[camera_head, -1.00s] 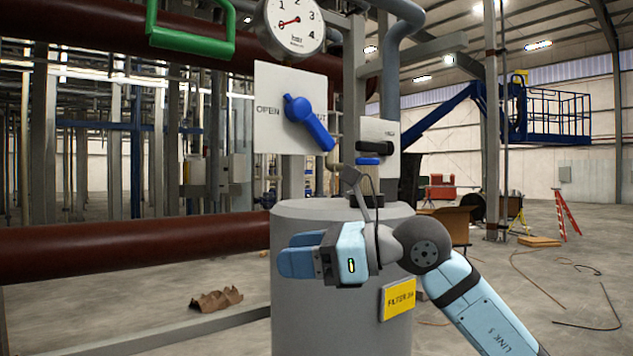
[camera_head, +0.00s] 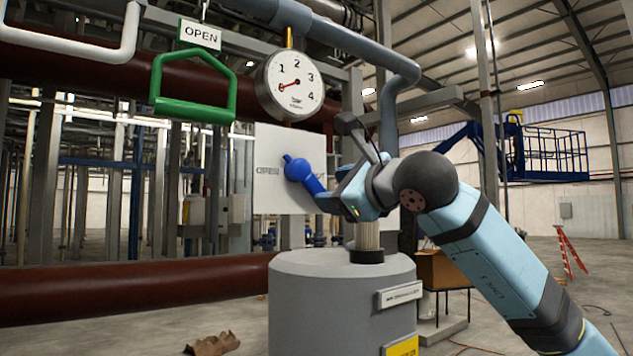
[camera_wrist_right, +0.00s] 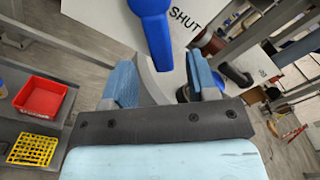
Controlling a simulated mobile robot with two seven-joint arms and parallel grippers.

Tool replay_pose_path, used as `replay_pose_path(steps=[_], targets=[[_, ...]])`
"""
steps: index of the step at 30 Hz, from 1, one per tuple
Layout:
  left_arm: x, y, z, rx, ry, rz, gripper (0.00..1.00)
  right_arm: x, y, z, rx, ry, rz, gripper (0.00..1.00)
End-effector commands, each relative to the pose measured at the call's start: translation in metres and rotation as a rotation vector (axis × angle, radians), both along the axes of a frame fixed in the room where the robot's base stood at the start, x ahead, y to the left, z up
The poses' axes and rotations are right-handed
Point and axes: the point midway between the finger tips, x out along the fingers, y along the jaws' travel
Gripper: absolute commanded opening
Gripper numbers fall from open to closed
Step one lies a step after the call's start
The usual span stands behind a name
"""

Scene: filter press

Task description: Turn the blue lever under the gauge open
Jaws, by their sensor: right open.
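The blue lever (camera_head: 306,177) is on a white plate (camera_head: 268,143) under the round gauge (camera_head: 291,85). It slants down to the right, toward the SHUT side; OPEN is lettered on the left. My right gripper (camera_head: 332,196) is at the lever's lower end, and its arm hides part of the plate. In the right wrist view the lever (camera_wrist_right: 153,30) reaches down toward the gap between the open fingers of my right gripper (camera_wrist_right: 163,80). I cannot tell whether they touch it. My left gripper is not in view.
A green handle (camera_head: 192,111) hangs under an OPEN sign left of the gauge. A grey cylindrical vessel (camera_head: 325,310) stands below the plate. A dark red pipe (camera_head: 130,292) runs across the left. The wrist view shows a red tray (camera_wrist_right: 40,97) and a yellow basket (camera_wrist_right: 32,149).

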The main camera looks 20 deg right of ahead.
Motion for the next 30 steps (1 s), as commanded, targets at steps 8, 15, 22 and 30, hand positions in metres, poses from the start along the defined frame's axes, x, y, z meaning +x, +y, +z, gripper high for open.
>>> replay_pose_path(steps=[8,15,22,30], targets=[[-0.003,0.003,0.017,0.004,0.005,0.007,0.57,0.043,0.016,0.002,0.002,0.001,0.001,0.53],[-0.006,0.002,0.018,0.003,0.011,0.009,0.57,0.054,0.02,0.0,0.0,0.002,0.001,0.53],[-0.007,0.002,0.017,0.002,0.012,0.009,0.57,0.054,0.02,-0.001,0.001,0.0,0.001,0.49],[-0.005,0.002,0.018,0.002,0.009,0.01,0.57,0.053,0.019,0.0,0.001,0.0,0.001,0.0]])
